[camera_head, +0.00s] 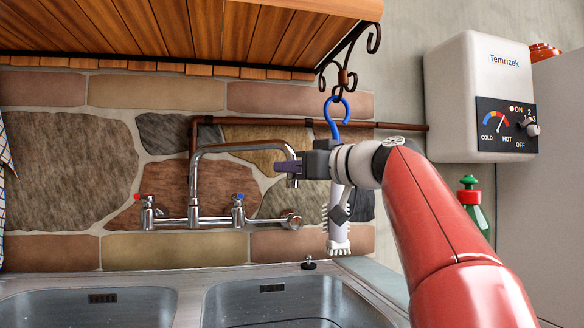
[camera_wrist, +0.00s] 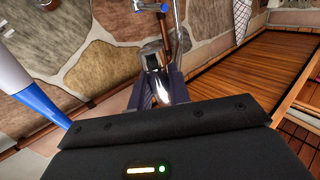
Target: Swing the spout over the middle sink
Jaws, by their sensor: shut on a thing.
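The chrome spout (camera_head: 238,147) rises from the wall-mounted tap and arches to the right, its tip bent down. My gripper (camera_head: 290,168) is shut on the spout near its tip. In the wrist view, the spout's end (camera_wrist: 153,62) sits between the fingers of my gripper (camera_wrist: 158,92). The tap has a red-marked handle (camera_head: 147,205) at left and a blue-marked handle (camera_head: 238,207) at right. Two steel basins show below: a left sink (camera_head: 60,295) and a right sink (camera_head: 285,312). Both are cut off by the picture's lower edge; which is the middle one is not clear.
A white water heater (camera_head: 478,75) and a green bottle (camera_head: 474,208) are at right. A wooden shelf (camera_head: 180,30) overhangs. The space left of the spout is clear.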

